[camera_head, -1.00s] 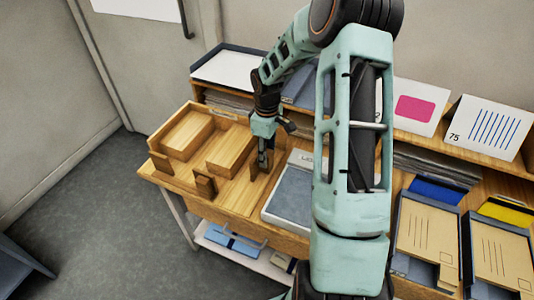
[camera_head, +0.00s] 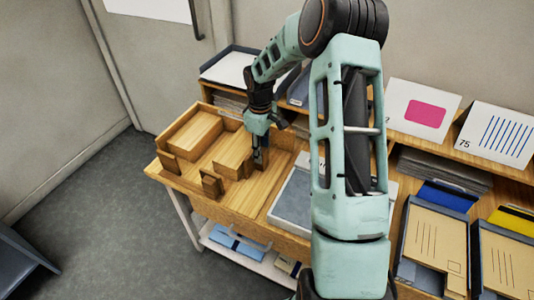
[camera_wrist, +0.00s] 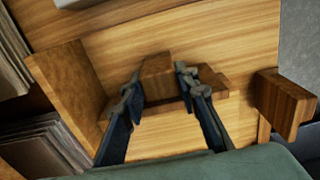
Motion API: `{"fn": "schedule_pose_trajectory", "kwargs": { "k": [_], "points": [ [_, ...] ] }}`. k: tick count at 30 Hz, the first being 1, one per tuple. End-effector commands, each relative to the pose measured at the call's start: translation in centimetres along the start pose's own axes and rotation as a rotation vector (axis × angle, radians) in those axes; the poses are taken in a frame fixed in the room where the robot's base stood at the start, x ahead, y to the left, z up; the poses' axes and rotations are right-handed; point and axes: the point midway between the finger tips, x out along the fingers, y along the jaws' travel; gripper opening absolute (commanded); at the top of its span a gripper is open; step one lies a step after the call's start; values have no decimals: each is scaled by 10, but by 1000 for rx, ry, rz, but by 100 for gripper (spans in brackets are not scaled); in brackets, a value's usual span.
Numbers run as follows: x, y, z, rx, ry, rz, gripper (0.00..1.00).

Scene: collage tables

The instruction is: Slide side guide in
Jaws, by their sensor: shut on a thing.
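A wooden tray (camera_head: 267,191) with raised walls stands on the left end of the bench. The side guide (camera_head: 259,161) is a small upright wooden piece standing in it. My gripper (camera_head: 258,153) points down and is shut on the guide. In the wrist view, my gripper (camera_wrist: 160,85) has its two dark fingers on either side of the guide's wooden tab (camera_wrist: 157,70). A wooden block (camera_head: 232,152) lies just left of the guide in the head view; I cannot tell whether they touch. Another wooden block (camera_head: 190,134) lies further left.
Two brown front stops, one left (camera_head: 168,162) and one nearer the middle (camera_head: 211,182), stand at the tray's front edge. A grey tray (camera_head: 291,199) lies to the right. Shelves with paper stacks (camera_head: 440,168) run behind. Bare wood shows right of the guide.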

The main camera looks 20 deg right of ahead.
Motion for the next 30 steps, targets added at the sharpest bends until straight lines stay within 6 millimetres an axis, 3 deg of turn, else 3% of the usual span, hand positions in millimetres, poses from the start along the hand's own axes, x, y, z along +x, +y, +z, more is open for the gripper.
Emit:
{"fn": "schedule_pose_trajectory", "kwargs": {
  "k": [5,6,10,22,30],
  "points": [
    [-2,1,-6,0,13,5,0],
    [-2,0,-6,0,13,5,33],
    [-2,0,-5,0,12,4,46],
    [-10,0,-5,-1,11,5,46],
    [-63,1,-4,0,13,9,46]
  ]
}}
